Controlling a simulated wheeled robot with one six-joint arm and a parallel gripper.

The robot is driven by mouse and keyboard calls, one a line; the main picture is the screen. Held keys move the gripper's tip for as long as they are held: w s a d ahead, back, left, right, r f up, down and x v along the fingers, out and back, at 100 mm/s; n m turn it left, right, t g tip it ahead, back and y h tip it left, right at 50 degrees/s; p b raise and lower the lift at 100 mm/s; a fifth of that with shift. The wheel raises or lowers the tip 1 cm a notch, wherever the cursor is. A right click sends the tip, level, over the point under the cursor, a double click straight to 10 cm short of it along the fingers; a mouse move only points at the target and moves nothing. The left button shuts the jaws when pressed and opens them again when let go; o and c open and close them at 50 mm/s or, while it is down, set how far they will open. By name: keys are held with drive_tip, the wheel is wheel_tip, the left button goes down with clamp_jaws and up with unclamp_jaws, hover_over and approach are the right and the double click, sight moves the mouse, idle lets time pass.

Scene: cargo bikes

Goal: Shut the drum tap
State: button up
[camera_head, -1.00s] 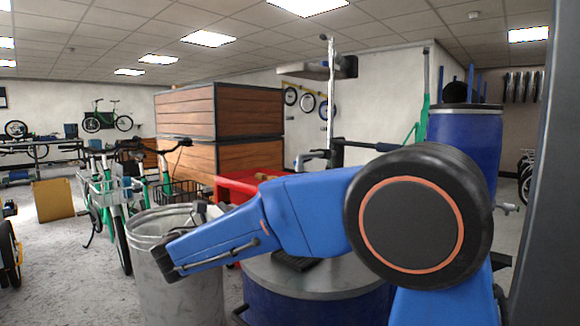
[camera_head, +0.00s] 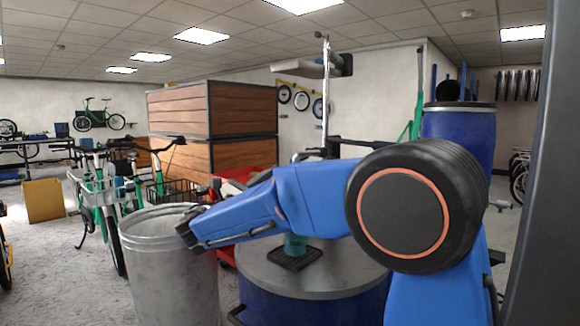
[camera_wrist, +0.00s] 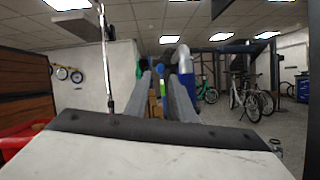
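A tall blue drum (camera_head: 460,140) with a grey lid stands at the right in the head view, behind my arm. A small metal fitting (camera_head: 505,204) shows low beside its right side; it may be the tap, but it is too small to tell its handle position. In the wrist view my gripper (camera_wrist: 161,80) has two grey fingers apart, with nothing held between them. It points into the room, and no tap can be made out there. In the head view my arm reaches left over a metal bin, and my fingers cannot be clearly made out.
An open metal bin (camera_head: 170,265) stands at the left front. Beside it is a low blue drum with a grey top (camera_head: 340,275), bearing a black grate (camera_head: 288,260) and a green cup (camera_head: 294,243). Green bikes (camera_head: 105,200) and wooden crates (camera_head: 212,125) stand behind.

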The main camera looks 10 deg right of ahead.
drive_tip(key=x, duration=0.6)
drive_tip(key=shift+d, duration=0.1)
clamp_jaws()
